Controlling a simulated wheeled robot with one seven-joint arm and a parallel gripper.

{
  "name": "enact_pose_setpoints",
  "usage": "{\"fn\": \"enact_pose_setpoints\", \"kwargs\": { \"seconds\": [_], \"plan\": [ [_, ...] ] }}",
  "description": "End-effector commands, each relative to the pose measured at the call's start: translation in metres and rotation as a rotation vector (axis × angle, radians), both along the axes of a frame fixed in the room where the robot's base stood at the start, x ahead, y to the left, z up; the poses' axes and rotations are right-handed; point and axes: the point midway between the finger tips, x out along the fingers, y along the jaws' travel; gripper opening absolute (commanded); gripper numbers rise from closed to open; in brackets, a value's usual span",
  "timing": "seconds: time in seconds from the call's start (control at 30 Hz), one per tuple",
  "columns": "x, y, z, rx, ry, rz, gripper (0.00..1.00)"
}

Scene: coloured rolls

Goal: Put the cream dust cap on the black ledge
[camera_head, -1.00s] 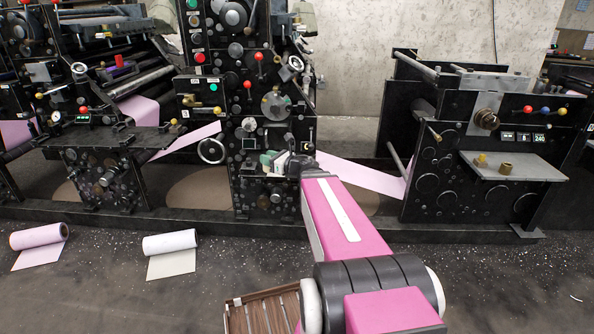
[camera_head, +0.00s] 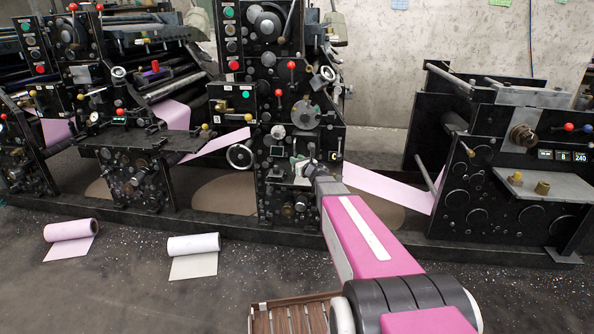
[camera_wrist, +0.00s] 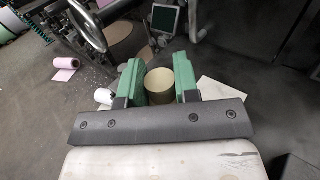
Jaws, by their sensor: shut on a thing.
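In the wrist view, a cream round cap (camera_wrist: 159,86) sits between the two green fingers of my gripper (camera_wrist: 160,80), which is shut on it. The cap looks like a short cylinder with its open or flat end facing the camera. The cap cannot be made out there. A flat black ledge (camera_head: 135,143) juts from the machine on the left, to the left of my gripper and apart from it.
A grey shelf (camera_head: 560,186) on the right machine carries two brass pieces. A pink web (camera_head: 385,186) runs between machines. A pink roll (camera_head: 68,230) and a white roll (camera_head: 194,245) lie on the floor. A brown slatted crate (camera_head: 290,314) stands at the bottom. Open floor lies in front.

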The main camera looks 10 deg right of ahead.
Motion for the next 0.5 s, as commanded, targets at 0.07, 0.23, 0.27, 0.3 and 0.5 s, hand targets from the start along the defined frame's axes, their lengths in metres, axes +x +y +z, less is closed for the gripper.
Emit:
{"fn": "enact_pose_setpoints", "kwargs": {
  "seconds": [0.07,0.23,0.27,0.3,0.5],
  "plan": [
    [0.019,-0.001,-0.010,0.000,0.000,0.000,0.07],
    [0.028,-0.001,-0.018,-0.001,0.001,0.001,0.07],
    [0.028,-0.001,-0.020,-0.001,0.001,0.001,0.07],
    [0.027,-0.001,-0.023,0.000,0.001,0.000,0.07],
    [0.027,-0.001,-0.050,0.001,0.001,0.001,0.07]
  ]
}}
